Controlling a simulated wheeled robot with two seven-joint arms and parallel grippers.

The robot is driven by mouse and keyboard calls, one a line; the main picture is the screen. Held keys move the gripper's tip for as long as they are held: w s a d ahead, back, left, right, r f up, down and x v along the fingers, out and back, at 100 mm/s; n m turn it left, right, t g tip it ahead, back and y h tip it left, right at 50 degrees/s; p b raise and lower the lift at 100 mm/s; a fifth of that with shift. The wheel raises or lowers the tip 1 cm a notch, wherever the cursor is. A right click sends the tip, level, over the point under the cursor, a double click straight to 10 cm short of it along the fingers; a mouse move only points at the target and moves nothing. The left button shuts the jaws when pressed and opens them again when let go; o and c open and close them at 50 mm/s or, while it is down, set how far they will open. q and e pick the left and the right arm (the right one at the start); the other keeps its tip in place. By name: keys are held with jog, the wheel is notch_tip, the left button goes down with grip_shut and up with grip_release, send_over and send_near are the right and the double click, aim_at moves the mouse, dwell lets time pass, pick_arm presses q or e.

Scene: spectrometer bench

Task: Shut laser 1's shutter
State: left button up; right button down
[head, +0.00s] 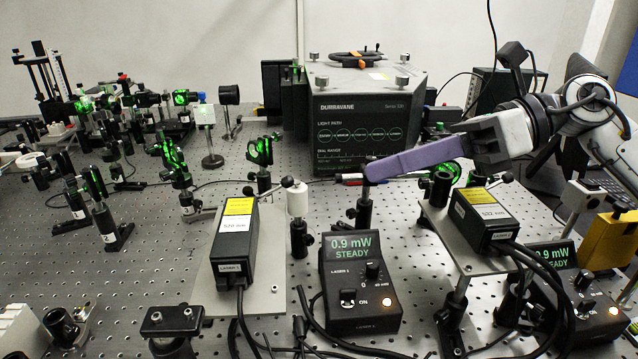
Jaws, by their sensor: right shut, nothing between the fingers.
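A second black laser (484,216), marked 532 nm, stands on a raised plate at the right, with a similar ball-ended lever (507,177). My right gripper (372,171) has purple fingers, shut and empty, pointing left above the bench, right of the left laser's lever. My left gripper is out of view.
A white cylinder on a black post (297,201) stands right beside the left lever. A dark post (364,204) is below my right fingertips. The large Durravane box (366,125) stands behind. Cables (310,300) run at the front. Several mirror mounts (260,151) fill the left.

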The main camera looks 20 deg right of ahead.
jog(key=p+x, duration=0.2)
jog(key=x, duration=0.8)
jog(key=shift+w+p, duration=0.1)
jog(key=shift+p, duration=0.2)
